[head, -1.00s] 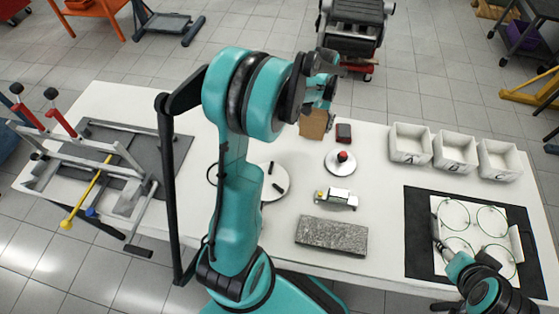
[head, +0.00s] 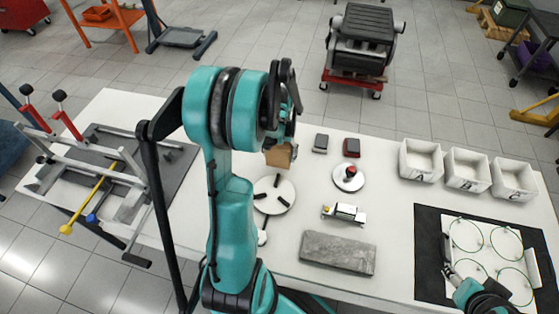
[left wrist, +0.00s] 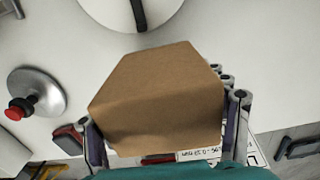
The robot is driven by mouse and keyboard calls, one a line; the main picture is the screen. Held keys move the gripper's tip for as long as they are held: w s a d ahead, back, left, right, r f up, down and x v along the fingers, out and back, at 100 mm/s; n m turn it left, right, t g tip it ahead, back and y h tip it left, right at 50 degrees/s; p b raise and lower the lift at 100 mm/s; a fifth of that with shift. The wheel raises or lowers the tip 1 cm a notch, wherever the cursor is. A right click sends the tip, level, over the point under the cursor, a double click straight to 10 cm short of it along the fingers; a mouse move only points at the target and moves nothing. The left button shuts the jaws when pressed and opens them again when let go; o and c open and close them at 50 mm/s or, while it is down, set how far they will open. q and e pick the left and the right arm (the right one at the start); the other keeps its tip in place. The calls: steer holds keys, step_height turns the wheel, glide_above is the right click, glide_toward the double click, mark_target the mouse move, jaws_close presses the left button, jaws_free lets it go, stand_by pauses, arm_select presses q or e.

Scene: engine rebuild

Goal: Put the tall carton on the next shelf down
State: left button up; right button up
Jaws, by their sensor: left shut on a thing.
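The tall carton is a plain brown cardboard box (head: 280,154), seen in the head view just below my left gripper (head: 283,136). In the left wrist view the carton (left wrist: 158,95) fills the middle, with a finger of the left gripper (left wrist: 165,130) at each side. The left gripper is shut on it, above the white table. My right gripper (head: 448,258) is at the lower right over the black mat; its fingers are too small and dark to read.
The white table (head: 390,230) bears a round white plate (head: 274,195), a red-knobbed disc (head: 348,178), a grey block (head: 338,252), small boxes (head: 351,147) and lettered bins (head: 468,170). A metal frame (head: 100,170) stands at left. An engine stand (head: 360,45) is on the floor beyond.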

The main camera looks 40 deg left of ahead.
mark_target(279, 160)
arm_select(q)
step_height(279, 160, down, 3)
steer(key=shift+f+b, duration=0.1)
steer(key=shift+b, duration=0.45)
steer(key=shift+w+f, duration=0.1)
steer(key=shift+f, duration=0.1)
steer(key=shift+f, duration=0.15)
steer(key=o, duration=1.4)
